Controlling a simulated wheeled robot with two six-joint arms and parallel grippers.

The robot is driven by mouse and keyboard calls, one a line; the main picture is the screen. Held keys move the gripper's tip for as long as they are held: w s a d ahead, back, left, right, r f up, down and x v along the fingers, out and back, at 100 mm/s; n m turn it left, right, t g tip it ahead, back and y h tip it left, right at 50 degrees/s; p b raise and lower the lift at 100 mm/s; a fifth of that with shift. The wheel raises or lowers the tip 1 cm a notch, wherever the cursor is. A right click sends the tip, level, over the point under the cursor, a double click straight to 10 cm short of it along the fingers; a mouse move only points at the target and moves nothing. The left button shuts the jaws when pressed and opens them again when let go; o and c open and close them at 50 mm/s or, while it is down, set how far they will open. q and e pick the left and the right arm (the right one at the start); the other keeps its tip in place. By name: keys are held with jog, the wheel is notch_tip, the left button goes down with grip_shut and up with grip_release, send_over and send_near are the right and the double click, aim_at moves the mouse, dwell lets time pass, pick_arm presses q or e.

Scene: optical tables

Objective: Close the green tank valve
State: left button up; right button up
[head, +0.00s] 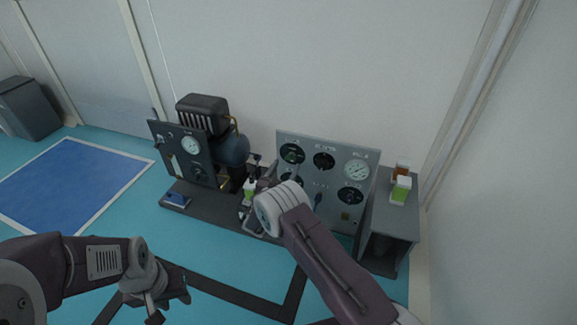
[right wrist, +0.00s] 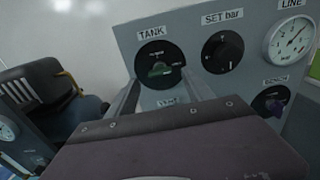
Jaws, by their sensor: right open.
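The green tank valve (right wrist: 160,69) is a small green knob on a black round dial under a TANK label, at the upper left of the grey panel (right wrist: 190,30). In the right wrist view my right gripper (right wrist: 162,78) is open, with one finger on each side of the green knob. I cannot tell whether the fingers touch it. In the head view the valve's dial (head: 292,153) shows at the panel's upper left, and my right arm reaches up toward it. My left gripper (head: 168,298) is low at the left, away from the panel; its jaw state is unclear.
On the panel are a SET knob (right wrist: 222,50), a LINE gauge (right wrist: 290,42) and a purple-knobbed dial (right wrist: 271,102). A dark machine with a gauge (head: 190,145) stands left of it. A grey cabinet (head: 392,215) with bottles (head: 401,190) stands right.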

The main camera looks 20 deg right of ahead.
aim_at(290, 158)
jog(key=x, duration=0.1)
jog(key=b+x, duration=0.1)
jog(key=x, duration=0.1)
jog(key=shift+f, duration=0.25)
jog(key=shift+w+d+r+b, duration=0.25)
jog(key=shift+w+d+b, duration=0.05)
jog(key=shift+w, duration=0.15)
grip_shut()
pick_arm(q)
notch_tip(290, 158, down, 2)
jog(key=shift+f, duration=0.25)
jog(key=shift+r+p, duration=2.85)
jog(key=shift+p, duration=0.1)
pick_arm(e)
jog(key=shift+f+n, duration=0.1)
jog(key=shift+n, duration=8.8)
jog(key=shift+s, duration=0.1)
